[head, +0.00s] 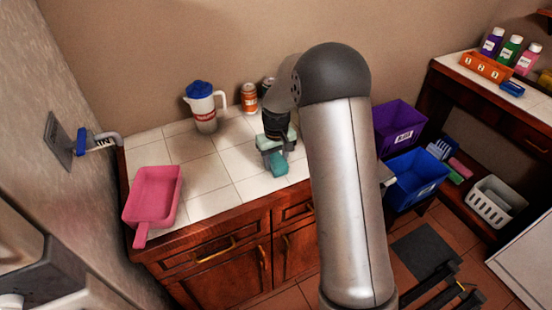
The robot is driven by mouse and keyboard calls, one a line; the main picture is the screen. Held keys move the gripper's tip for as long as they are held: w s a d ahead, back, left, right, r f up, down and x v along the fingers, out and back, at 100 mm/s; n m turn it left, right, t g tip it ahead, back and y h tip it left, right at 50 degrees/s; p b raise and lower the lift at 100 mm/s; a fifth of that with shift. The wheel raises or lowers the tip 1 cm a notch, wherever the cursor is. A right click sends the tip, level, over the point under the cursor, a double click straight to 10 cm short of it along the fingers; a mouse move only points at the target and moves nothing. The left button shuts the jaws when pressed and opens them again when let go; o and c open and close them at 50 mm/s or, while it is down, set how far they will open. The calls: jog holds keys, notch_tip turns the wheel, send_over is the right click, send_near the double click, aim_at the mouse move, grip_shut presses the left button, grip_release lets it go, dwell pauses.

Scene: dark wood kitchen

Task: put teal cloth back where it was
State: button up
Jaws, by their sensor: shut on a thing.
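The teal cloth (278,167) is small and bunched, and shows just below my gripper (274,152) over the right part of the white tiled counter. My gripper points down and is shut on the cloth. I cannot tell whether the cloth touches the tiles. My arm's large silver link hides the counter's right end.
A pink dustpan (155,192) lies at the counter's left. A blue-lidded pitcher (203,108) and cans (249,98) stand at the back. A purple bin (398,126) and a blue bin (416,177) are right of my arm. The counter's middle tiles are clear.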

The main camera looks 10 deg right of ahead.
aim_at(276, 159)
jog(key=shift+f, duration=0.1)
jog(key=shift+f, duration=0.15)
jog(key=o, duration=0.9)
jog(key=shift+r, duration=0.2)
notch_tip(276, 159, up, 12)
jog(key=b, duration=0.1)
jog(key=s+m, duration=0.1)
jog(key=s, duration=2)
jog(key=s+m, duration=0.1)
jog(key=s, duration=1)
jog(key=shift+s+a+f+m+t, duration=0.1)
jog(key=shift+f+m+t, duration=0.2)
